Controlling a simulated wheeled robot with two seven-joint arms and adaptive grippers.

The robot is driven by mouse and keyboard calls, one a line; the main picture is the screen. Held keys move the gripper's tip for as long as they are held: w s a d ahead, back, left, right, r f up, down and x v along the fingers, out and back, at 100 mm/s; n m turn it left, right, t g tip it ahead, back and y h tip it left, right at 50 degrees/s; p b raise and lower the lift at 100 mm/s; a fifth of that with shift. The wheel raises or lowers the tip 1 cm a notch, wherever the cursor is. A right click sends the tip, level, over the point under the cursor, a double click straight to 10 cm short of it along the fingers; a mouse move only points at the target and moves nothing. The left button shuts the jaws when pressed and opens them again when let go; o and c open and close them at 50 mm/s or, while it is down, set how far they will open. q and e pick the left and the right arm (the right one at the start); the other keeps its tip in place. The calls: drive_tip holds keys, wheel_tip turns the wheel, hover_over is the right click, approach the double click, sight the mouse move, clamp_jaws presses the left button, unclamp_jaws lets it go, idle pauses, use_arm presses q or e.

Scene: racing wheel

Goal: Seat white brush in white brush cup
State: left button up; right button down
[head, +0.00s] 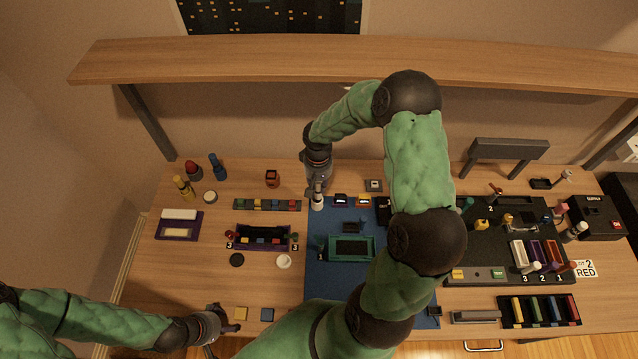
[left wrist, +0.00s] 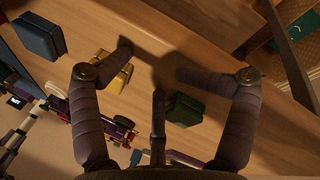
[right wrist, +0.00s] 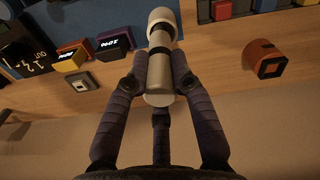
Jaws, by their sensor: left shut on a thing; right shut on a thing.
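The white brush (head: 317,203), a white cylinder with a dark band, is held by my right gripper (head: 317,187) above the table, near the blue mat's back left corner. In the right wrist view the brush (right wrist: 161,65) is between the fingertips. A low round white cup (head: 210,197), apparently the white brush cup, stands at the back left, apart from the brush. My left gripper (head: 226,319) is low near the front left edge. In the left wrist view its fingertips (left wrist: 156,63) are apart, and I see nothing clearly between them.
Red, blue (head: 218,167) and yellow (head: 184,188) brush-like pieces stand around the white cup. An orange box (head: 272,178) and a strip of coloured blocks (head: 267,205) lie between brush and cup. A yellow block (head: 240,313) is beside my left gripper. A shelf (head: 230,58) overhangs behind.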

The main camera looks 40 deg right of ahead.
use_arm(q)
drive_tip(key=shift+o, duration=0.5)
drive_tip(key=shift+s+f+b, duration=0.1)
drive_tip(key=shift+f+b, duration=0.25)
drive_tip(key=shift+f, duration=0.3)
use_arm(e)
drive_tip(key=shift+f, duration=0.6)
use_arm(q)
drive_tip(key=shift+a+r, duration=0.1)
drive_tip(key=shift+r, duration=0.05)
drive_tip(key=shift+c, duration=0.2)
use_arm(e)
drive_tip(key=shift+r, duration=0.25)
use_arm(q)
drive_tip(key=shift+r+p, duration=0.2)
drive_tip(key=shift+p, duration=0.15)
drive_tip(key=shift+c, duration=0.3)
use_arm(e)
drive_tip(key=shift+a+r, duration=0.1)
drive_tip(key=shift+r, duration=0.2)
use_arm(q)
drive_tip(key=shift+a+r+p, duration=0.15)
drive_tip(key=shift+r+p, duration=0.5)
drive_tip(key=shift+p, duration=0.05)
use_arm(e)
drive_tip(key=shift+a+r, duration=0.15)
drive_tip(key=shift+r, duration=1.15)
use_arm(q)
drive_tip(key=shift+s, duration=0.15)
drive_tip(key=shift+f+b, duration=0.45)
